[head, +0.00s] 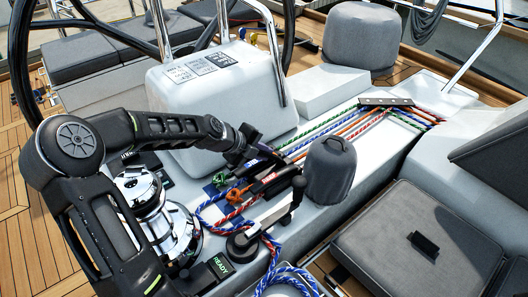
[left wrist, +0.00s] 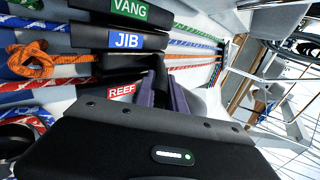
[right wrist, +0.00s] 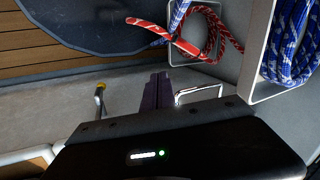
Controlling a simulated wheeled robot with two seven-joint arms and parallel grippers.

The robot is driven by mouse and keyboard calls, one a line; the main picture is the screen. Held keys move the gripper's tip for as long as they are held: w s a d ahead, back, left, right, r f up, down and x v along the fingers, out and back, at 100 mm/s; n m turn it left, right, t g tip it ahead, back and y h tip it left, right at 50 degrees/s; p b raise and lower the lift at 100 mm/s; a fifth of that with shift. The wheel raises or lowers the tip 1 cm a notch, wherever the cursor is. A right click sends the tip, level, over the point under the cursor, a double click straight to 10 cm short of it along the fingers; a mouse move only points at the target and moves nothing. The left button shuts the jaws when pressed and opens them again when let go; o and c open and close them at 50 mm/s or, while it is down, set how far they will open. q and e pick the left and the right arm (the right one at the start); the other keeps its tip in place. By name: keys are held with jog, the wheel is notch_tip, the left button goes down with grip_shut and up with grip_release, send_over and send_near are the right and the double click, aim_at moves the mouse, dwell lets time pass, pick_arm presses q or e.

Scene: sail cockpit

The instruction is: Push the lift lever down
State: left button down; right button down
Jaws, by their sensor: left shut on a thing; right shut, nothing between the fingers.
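My left gripper (head: 254,153) reaches over the row of rope clutches on the white console. In the left wrist view its purple fingers (left wrist: 165,98) are closed on a dark lever-like piece (left wrist: 157,84), beside the black clutch lever marked REEF (left wrist: 122,90). Above it lie the levers marked JIB (left wrist: 127,41) and VANG (left wrist: 129,9). No label reading lift is legible; I cannot tell for sure which lever is held. My right gripper (right wrist: 158,91) is shut and empty, seen only in the right wrist view.
Left of the clutches stands a chrome winch (head: 168,225). A winch handle (head: 280,217) and a grey-covered drum (head: 330,172) stand to the right. Coloured ropes (head: 330,135) run back across the console. Near my right gripper are a red rope (right wrist: 205,45) and a metal loop (right wrist: 198,94).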

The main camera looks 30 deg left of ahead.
pick_arm(q)
jog(key=c, duration=1.4)
grip_release()
jog(key=shift+v, duration=0.8)
jog(key=p+v, duration=0.2)
jog(key=v, duration=0.4)
jog(key=shift+s, duration=0.1)
jog(key=shift+c, duration=0.2)
